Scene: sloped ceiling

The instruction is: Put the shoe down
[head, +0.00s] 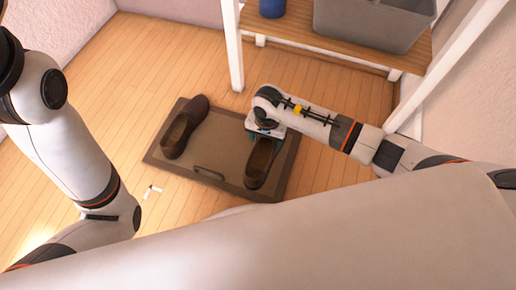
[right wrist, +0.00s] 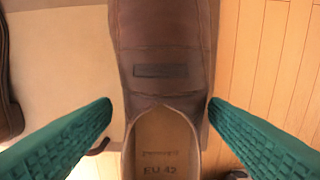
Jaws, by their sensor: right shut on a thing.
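A brown slip-on shoe (head: 259,166) is at the right part of a flat mat (head: 222,154) with a dark border. My right gripper (head: 265,137) is over this shoe. In the right wrist view, its two green fingers (right wrist: 160,110) lie on either side of the shoe (right wrist: 165,60), shut on it near the opening. I cannot tell whether the sole touches the mat. A second brown shoe (head: 184,128) stands on the left part of the mat. My left arm is at the left of the head view; its gripper does not show.
A curved dark handle-like thing (head: 208,172) lies on the mat between the shoes. A small white and black thing (head: 151,190) is on the wooden floor. A white-legged shelf (head: 300,37) with a grey bin (head: 370,25) and a blue container (head: 272,8) stands behind.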

